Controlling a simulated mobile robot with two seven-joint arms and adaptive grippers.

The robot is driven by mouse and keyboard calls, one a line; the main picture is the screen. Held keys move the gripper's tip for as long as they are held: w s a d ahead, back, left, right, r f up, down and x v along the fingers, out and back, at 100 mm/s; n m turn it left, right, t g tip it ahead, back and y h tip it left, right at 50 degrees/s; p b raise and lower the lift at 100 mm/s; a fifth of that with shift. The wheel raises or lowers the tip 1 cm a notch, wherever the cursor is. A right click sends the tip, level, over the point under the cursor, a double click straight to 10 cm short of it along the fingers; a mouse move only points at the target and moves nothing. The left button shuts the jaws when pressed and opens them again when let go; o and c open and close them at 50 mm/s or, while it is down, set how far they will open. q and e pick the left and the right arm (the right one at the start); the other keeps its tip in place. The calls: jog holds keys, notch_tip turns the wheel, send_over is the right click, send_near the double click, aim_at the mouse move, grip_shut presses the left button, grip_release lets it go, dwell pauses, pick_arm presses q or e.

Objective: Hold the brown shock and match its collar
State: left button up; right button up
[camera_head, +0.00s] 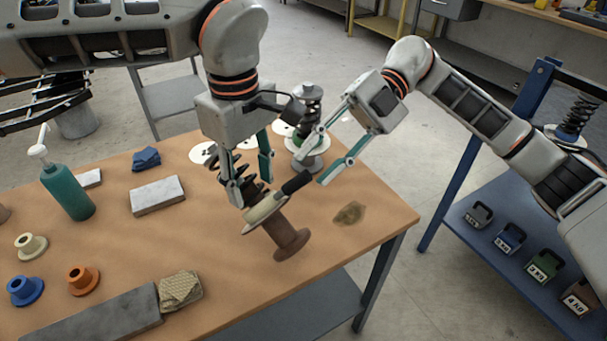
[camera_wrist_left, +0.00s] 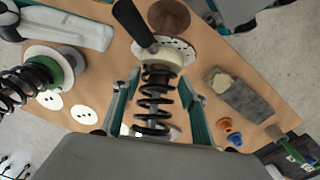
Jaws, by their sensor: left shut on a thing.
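The brown shock (camera_head: 291,240) is tilted over the table, with a brown round end, a cream perforated collar and a black spring. In the left wrist view its black spring (camera_wrist_left: 156,103) lies between the fingers of my left gripper (camera_wrist_left: 160,100). My left gripper (camera_head: 250,185) is shut on the shock. A black handle-like piece (camera_head: 296,183) sticks out beside the cream part (camera_head: 266,208). My right gripper (camera_head: 309,170) is open close to its end. Loose collars stand at the left: cream (camera_head: 30,247), blue (camera_head: 25,290) and orange (camera_head: 82,281).
Another shock (camera_head: 308,105) stands at the table's back. A blue cart (camera_head: 470,240) at right holds labelled weights.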

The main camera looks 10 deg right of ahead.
pick_arm(q)
jog(key=shift+r, duration=0.15)
pick_arm(e)
jog(key=v, duration=0.7)
